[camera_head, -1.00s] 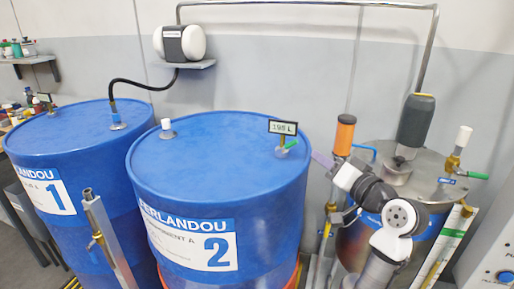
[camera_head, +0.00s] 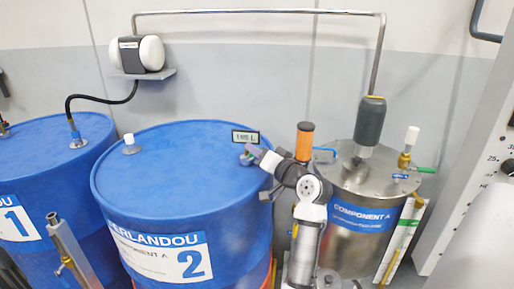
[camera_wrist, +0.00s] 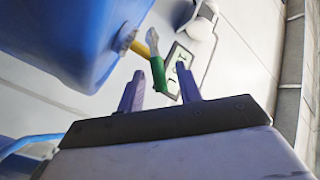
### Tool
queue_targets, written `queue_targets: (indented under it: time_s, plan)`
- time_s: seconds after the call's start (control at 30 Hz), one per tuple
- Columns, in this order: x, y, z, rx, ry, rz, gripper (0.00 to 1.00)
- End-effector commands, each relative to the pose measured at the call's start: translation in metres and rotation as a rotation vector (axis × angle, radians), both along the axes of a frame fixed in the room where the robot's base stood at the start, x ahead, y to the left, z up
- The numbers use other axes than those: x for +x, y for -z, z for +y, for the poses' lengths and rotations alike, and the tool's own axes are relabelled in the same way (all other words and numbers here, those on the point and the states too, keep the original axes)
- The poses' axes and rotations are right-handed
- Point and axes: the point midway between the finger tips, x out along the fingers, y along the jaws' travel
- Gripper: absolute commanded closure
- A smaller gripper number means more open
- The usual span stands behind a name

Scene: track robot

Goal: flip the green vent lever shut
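The green lever (camera_wrist: 158,73) sits on a brass fitting (camera_wrist: 151,42) at the top of blue drum 2 (camera_head: 180,165). In the head view the lever (camera_head: 246,158) is small and partly hidden by my fingers, beside the level display (camera_head: 245,136). My gripper (camera_wrist: 161,92) is open, with purple fingers. The lever shows between and just beyond the fingertips in the wrist view; I cannot tell whether either finger touches it. In the head view my gripper (camera_head: 254,153) reaches in from the right over the drum's rim.
Drum 1 (camera_head: 40,150) is at left. A grey cabinet (camera_head: 480,150) stands at far right.

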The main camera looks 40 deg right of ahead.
Motion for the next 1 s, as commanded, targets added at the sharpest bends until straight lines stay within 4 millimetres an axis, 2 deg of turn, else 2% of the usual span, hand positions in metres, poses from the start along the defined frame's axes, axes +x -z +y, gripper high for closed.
queue_targets:
  time_s: [0.37,0.63,0.83,1.0]
  plan:
    - [0.006,0.0,0.0,-0.001,0.001,0.001,0.65]
    - [0.006,0.0,0.0,-0.001,0.001,0.001,1.0]
    - [0.006,0.003,0.0,0.01,0.001,-0.012,1.0]
    - [0.004,0.012,-0.002,0.08,0.0,-0.096,1.0]
